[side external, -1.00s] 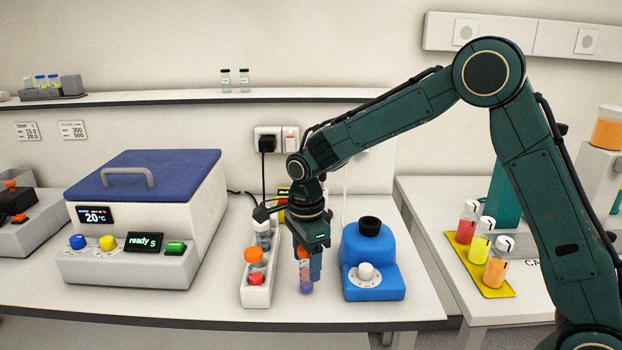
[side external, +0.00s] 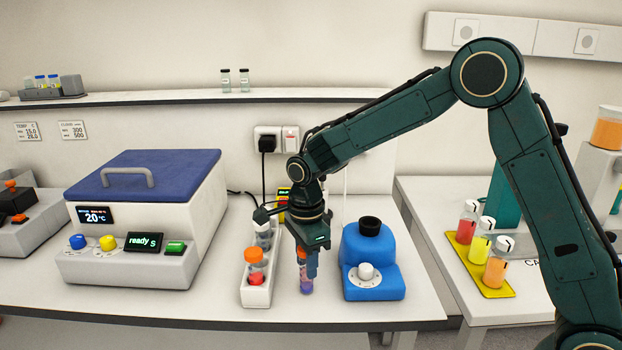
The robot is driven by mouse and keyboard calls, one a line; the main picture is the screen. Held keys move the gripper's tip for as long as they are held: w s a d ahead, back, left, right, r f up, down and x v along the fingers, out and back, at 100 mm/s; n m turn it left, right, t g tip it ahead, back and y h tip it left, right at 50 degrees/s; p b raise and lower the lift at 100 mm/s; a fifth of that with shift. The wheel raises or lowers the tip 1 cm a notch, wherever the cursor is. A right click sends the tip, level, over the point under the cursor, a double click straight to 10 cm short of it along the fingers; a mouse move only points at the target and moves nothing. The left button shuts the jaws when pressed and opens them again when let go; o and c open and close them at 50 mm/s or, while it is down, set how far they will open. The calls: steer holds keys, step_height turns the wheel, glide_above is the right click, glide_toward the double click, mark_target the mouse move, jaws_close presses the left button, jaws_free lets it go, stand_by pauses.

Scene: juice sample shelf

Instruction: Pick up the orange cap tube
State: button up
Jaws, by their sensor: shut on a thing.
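My gripper (side external: 306,262) points down between the white rack (side external: 258,292) and the blue mixer. It is shut on a slim tube (side external: 306,285) that shows orange near its top and purple at its lower end. The fingers hide much of this tube, and I cannot tell whether its bottom touches the bench. The tube looks upright. Another tube with an orange cap (side external: 254,255) and red contents stands in the white rack to the left, apart from my gripper. A grey-capped tube (side external: 263,229) stands behind it in the rack.
The blue mixer (side external: 372,280) with a black top stands close on the right. A white machine with a blue lid (side external: 140,180) is at left. A yellow tray (side external: 490,288) with several bottles sits on the right bench. The front bench strip is clear.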

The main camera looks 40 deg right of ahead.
steer(key=shift+r, duration=0.1)
step_height(320, 180, up, 20)
stand_by(0.7)
steer(key=shift+d, duration=0.1)
stand_by(0.5)
steer(key=s+d+f, duration=0.1)
steer(key=s+d, duration=0.1)
steer(key=d, duration=0.6)
steer(key=s+d+f, duration=0.1)
steer(key=d, duration=0.7)
steer(key=shift+s+f, duration=0.35)
steer(key=shift+f, duration=0.05)
steer(key=shift+a+f, duration=0.1)
steer(key=shift+f, duration=0.05)
steer(key=shift+f, duration=3.2)
